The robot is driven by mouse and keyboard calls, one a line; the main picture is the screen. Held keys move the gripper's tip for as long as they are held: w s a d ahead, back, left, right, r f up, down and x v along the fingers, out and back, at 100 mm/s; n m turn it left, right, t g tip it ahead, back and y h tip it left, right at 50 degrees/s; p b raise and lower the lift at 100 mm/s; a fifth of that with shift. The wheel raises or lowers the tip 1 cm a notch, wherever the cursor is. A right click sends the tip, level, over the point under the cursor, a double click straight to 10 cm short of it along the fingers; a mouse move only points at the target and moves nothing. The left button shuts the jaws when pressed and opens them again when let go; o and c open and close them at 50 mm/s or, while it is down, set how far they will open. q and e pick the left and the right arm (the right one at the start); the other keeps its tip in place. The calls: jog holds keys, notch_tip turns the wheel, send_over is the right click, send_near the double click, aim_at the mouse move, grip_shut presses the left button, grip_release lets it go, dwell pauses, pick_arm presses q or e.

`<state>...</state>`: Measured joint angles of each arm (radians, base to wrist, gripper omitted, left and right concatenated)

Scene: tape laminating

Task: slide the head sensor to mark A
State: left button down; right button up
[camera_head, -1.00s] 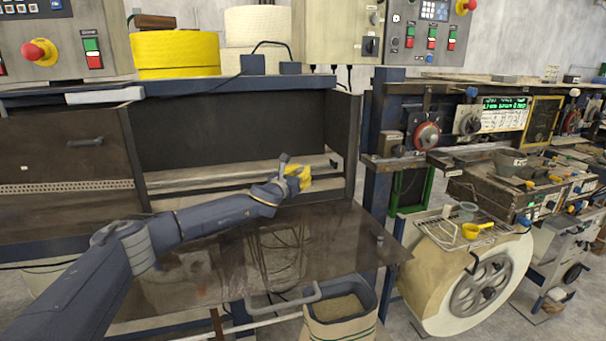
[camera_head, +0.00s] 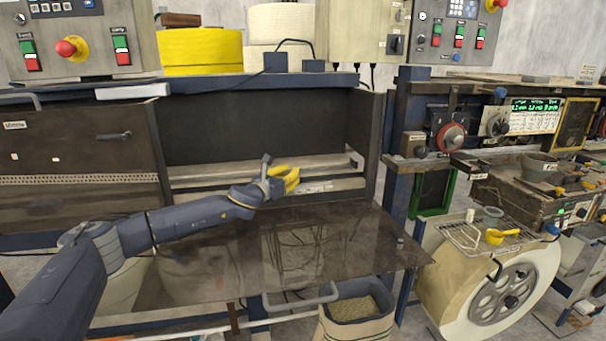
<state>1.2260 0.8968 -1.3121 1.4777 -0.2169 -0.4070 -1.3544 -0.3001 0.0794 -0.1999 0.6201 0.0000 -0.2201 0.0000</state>
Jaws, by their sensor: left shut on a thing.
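The yellow head sensor (camera_head: 286,179) sits at the pale horizontal rail (camera_head: 225,172) in the dark bay of the machine, right of the rail's middle. My left gripper (camera_head: 272,185) reaches in from the left and is shut on it. The fingers hide part of the sensor and the rail behind. A pale strip with small marks (camera_head: 316,187) shows on the lower rail just right of the sensor. Its lettering is too small to read, so I cannot tell which mark is A. My right gripper is not in view.
A dark glossy table top (camera_head: 330,240) lies below and in front of the rail. The bay's right side wall (camera_head: 369,150) stands beyond the rail's end. A bin of granules (camera_head: 352,308) stands under the table's front. A wheeled machine (camera_head: 500,285) stands at the right.

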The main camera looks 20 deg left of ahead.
pick_arm(q)
jog(key=shift+s+f, duration=0.35)
jog(key=shift+f, duration=0.2)
jog(key=c, duration=1.6)
grip_release()
jog(key=shift+s+a, duration=0.1)
jog(key=shift+c, duration=0.2)
jog(key=shift+o, duration=1)
jog(key=shift+s+a+r, duration=0.25)
jog(key=shift+o, duration=1)
jog(key=shift+a, duration=0.1)
jog(key=shift+w, duration=0.2)
jog(key=shift+r, duration=0.2)
jog(key=v, duration=1.2)
jog(key=shift+s, duration=0.1)
